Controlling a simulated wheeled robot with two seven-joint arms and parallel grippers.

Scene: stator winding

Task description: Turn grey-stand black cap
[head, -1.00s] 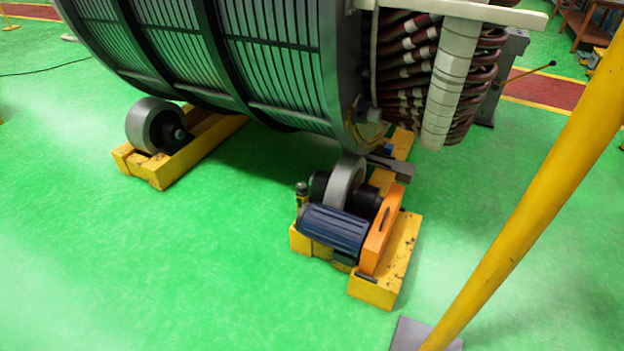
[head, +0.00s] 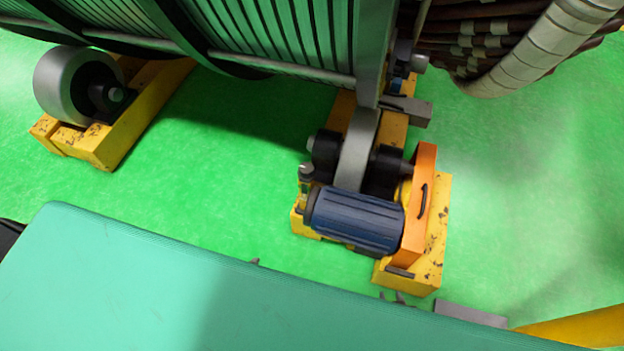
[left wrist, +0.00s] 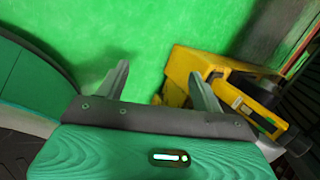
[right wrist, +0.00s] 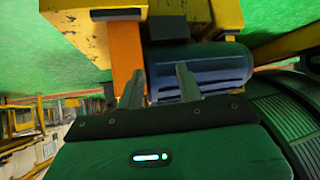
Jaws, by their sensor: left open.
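I cannot single out a grey stand with a black cap with certainty. In the head view, black round parts (head: 385,170) flank a grey roller wheel (head: 357,150), and a small dark-topped post (head: 305,180) stands beside the blue motor (head: 355,218). In the head view my right gripper (head: 327,280) is mostly hidden behind a teal arm part. In the right wrist view that gripper (right wrist: 160,78) is open and empty, its fingers before the orange plate (right wrist: 127,50) and motor. In the left wrist view my left gripper (left wrist: 160,78) is open and empty over green floor.
A large ribbed drum (head: 270,35) fills the top of the head view. A yellow base (head: 430,250) carries the motor; another yellow base (head: 140,110) with a roller (head: 65,85) stands left. A yellow pole (head: 580,327) lies at lower right. Green floor between bases is clear.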

